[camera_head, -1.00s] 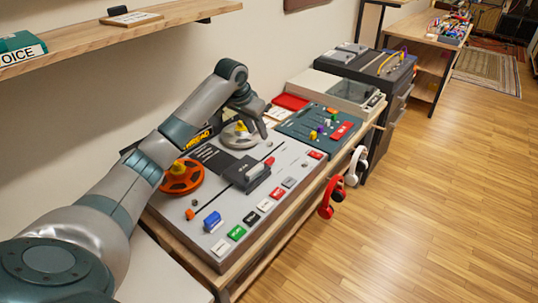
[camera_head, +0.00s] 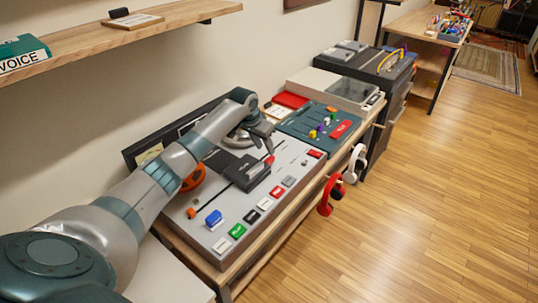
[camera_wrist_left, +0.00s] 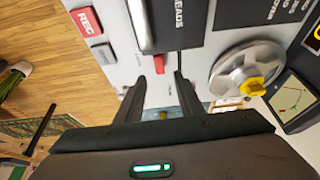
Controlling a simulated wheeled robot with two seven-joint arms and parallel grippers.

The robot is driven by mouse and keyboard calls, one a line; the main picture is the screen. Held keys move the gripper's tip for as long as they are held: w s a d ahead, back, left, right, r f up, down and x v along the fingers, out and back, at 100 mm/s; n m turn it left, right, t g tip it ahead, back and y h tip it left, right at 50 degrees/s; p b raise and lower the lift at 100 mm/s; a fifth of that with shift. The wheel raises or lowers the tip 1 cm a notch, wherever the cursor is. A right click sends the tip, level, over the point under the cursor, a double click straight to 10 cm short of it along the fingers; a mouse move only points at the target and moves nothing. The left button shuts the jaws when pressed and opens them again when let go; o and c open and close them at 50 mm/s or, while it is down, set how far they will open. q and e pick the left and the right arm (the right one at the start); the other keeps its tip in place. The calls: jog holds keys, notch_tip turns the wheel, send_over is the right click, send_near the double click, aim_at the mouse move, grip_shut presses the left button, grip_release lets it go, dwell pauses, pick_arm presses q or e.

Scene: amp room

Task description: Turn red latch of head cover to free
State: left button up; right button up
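The dark head cover (camera_head: 246,172) sits on the grey tape deck (camera_head: 208,232); part of its "HEADS" lettering shows in the left wrist view (camera_wrist_left: 180,22). Its small red latch (camera_head: 269,160) is at the cover's right end. In the left wrist view the red latch tip (camera_wrist_left: 158,63) shows just ahead of the gap between the fingertips. My left gripper (camera_head: 269,146) is open and empty, pointing down close to the latch. In the left wrist view its two fingers (camera_wrist_left: 159,82) are apart; I cannot tell whether they touch the latch. My right gripper is not in view.
A silver reel with a yellow hub (camera_wrist_left: 245,78) is beside the gripper. An orange reel (camera_head: 193,178) is partly behind my arm. Coloured buttons, including a red REC button (camera_wrist_left: 86,20), line the deck's front. A mixer (camera_head: 318,127) stands beyond. Headphones (camera_head: 330,195) hang at the edge.

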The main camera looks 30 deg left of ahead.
aim_at(270, 158)
pick_arm(q)
jog(key=shift+p+x, duration=0.35)
jog(key=shift+x, duration=3.45)
grip_shut()
